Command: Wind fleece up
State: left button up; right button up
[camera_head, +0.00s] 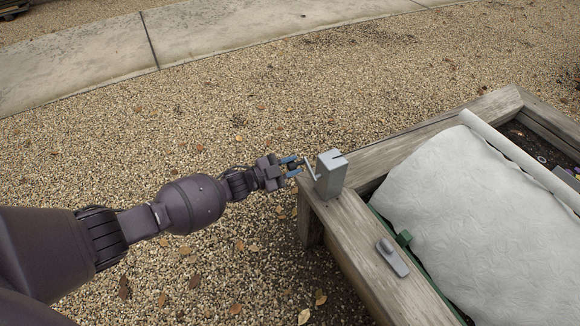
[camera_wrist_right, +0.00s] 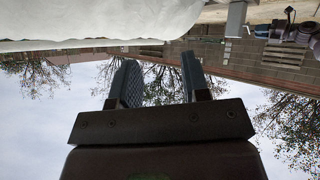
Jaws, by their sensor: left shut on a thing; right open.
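The white fleece (camera_head: 470,215) lies bulging over the raised bed on the right of the head view, with a pale roll or bar (camera_head: 520,158) along its far right edge. A grey metal winder box (camera_head: 331,174) with a crank handle (camera_head: 310,170) on its left side stands on the bed's corner. My left gripper (camera_head: 294,166) is shut on the crank handle. My right gripper (camera_wrist_right: 158,82) shows only in the right wrist view, open and empty, with the fleece's edge (camera_wrist_right: 90,25) above it at the left.
The wooden bed frame (camera_head: 392,300) carries a grey cleat-like fitting (camera_head: 392,258) near the fleece. A green strip (camera_head: 404,238) shows at the fleece's edge. Dark soil shows at the far right. Open gravel (camera_head: 240,110) lies left of the bed, with a concrete path (camera_head: 90,55) behind.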

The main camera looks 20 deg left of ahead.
pick_arm(q)
jog(key=m, duration=0.1)
jog(key=r+m, duration=0.1)
jog(key=shift+s+d+r+m+p, duration=0.2)
jog(key=shift+d+r+m+p, duration=0.1)
jog(key=shift+m+p, duration=0.1)
jog(key=m, duration=0.2)
jog(key=shift+s+d+r+m+p, duration=0.3)
jog(key=shift+s+d+r, duration=0.05)
jog(key=shift+d+r, duration=0.05)
jog(key=s+d+f+m+y+b, duration=0.1)
jog(key=s+d+m+b, duration=0.3)
jog(key=m, duration=1.3)
jog(key=shift+s+d+f+m+t+b, duration=0.3)
jog(key=shift+s+d+f+b, duration=0.15)
jog(key=shift+d, duration=0.65)
jog(key=shift+m, duration=0.3)
pick_arm(e)
jog(key=shift+d+m+t, duration=0.3)
jog(key=shift+d+t, duration=0.05)
jog(key=shift+t, duration=0.45)
jog(key=shift+w+r, duration=0.1)
